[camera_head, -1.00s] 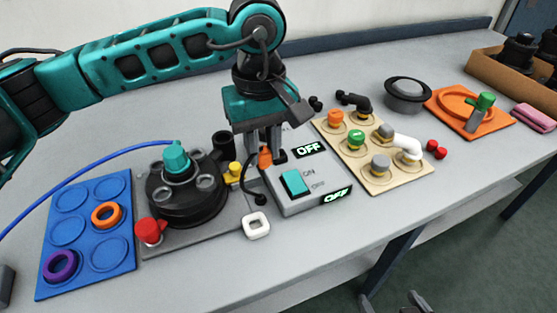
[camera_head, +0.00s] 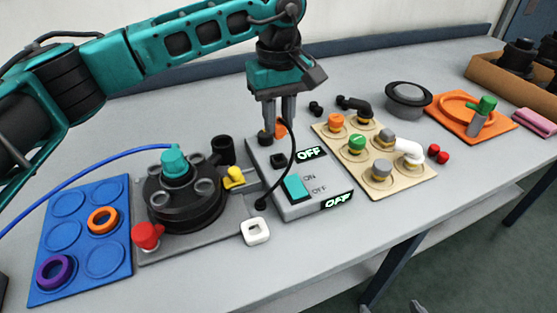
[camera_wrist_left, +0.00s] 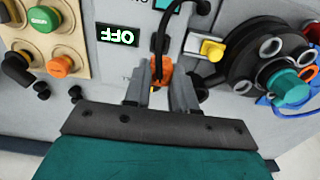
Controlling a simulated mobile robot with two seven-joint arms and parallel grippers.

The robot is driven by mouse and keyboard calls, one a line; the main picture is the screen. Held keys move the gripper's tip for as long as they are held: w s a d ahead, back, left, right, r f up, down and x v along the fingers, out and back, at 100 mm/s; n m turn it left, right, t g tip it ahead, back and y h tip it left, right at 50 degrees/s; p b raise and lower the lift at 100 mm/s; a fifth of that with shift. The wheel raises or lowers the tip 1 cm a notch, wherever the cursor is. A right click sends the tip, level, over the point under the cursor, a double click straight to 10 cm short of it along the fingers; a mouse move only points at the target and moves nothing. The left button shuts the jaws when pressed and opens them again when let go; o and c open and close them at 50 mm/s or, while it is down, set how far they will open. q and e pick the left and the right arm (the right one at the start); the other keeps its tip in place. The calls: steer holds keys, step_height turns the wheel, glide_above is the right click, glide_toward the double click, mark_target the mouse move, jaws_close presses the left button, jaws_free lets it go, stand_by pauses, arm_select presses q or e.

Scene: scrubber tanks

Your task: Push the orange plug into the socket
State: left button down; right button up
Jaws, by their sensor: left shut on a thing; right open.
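My left gripper (camera_head: 281,122) is shut on the orange plug (camera_head: 283,127) at the back of the grey control box (camera_head: 300,207). In the left wrist view the orange plug (camera_wrist_left: 161,70) sits between the fingers, with its black cable running away from it. A dark socket (camera_head: 278,160) is on the box top, in front of the plug and apart from it. Another dark round part (camera_head: 265,138) is left of the plug. Whether the plug's tip touches the box is hidden. A small dark tip at the bottom edge appears to be my right gripper (camera_head: 397,307), mostly cut off.
The box has a teal switch (camera_head: 294,187) and two lit OFF displays. A round black fixture (camera_head: 185,200) and blue tray (camera_head: 120,284) stand left. A tan board (camera_head: 407,186) with coloured knobs stands close on the right.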

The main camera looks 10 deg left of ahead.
mark_target(279, 138)
arm_select(q)
steer(key=shift+f+b, duration=1.55)
steer(key=shift+f, duration=0.7)
steer(key=shift+f, duration=0.1)
steer(key=shift+f+b, duration=0.75)
steer(key=shift+f, duration=0.15)
steer(key=c, duration=0.8)
jaws_free()
steer(key=shift+c, duration=0.2)
steer(key=shift+o, duration=0.4)
steer(key=o, duration=0.4)
steer(key=shift+r, duration=0.1)
